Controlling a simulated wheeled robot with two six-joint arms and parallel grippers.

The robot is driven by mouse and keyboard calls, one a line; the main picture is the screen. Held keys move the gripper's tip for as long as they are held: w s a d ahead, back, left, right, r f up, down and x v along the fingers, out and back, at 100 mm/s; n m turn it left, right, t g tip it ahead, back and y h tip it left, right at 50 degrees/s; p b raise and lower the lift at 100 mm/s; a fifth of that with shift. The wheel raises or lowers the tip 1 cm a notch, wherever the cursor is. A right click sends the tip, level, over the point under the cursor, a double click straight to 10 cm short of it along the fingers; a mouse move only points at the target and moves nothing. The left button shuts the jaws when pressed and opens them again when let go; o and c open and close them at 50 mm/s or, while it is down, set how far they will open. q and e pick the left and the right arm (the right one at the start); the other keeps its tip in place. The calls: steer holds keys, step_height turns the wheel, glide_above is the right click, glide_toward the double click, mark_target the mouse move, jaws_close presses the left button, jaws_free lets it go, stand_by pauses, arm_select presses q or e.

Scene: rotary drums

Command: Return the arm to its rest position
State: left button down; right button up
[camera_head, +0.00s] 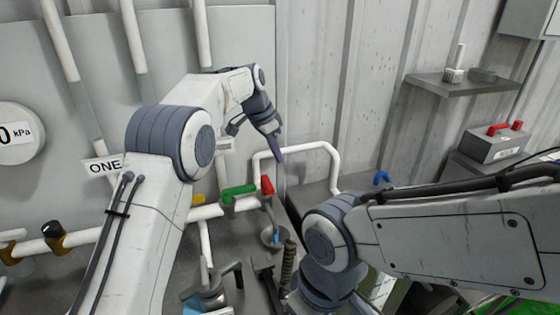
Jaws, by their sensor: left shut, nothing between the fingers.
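My left arm (150,235) comes in from the lower left, bends at its grey joint and reaches toward the pipes at the back. My left gripper (279,152) points down, shut and empty, in front of the white pipe loop. It is near a red valve handle (267,185), apart from it as far as I can tell. My right arm (455,240) comes in from the right and bends downward at its grey joint. My right gripper is not visible.
A green valve handle (238,192) sits left of the red one. A gauge (18,132) and a "ONE" label (103,166) are at the left. A wall shelf (462,86) and a grey box with a red handle (495,145) are at the right.

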arm_select(q)
steer(key=s+d+r+n+g, duration=0.1)
steer(key=s+d, duration=0.1)
steer(key=s, duration=0.7)
steer(key=s+d+r+n, duration=0.1)
steer(key=s, duration=0.9)
steer(key=s+a+f+n, duration=0.1)
steer(key=s+a+f, duration=0.1)
steer(key=s, duration=0.6)
steer(key=s+a+f+n+y, duration=0.1)
steer(key=s+a+f, duration=0.1)
steer(key=s, duration=0.6)
steer(key=s+a+f+g+y, duration=0.1)
steer(key=s+a+f, duration=0.2)
steer(key=s, duration=0.5)
steer(key=shift+s+a+n, duration=0.15)
steer(key=shift+a+n, duration=0.25)
steer(key=shift+a, duration=0.25)
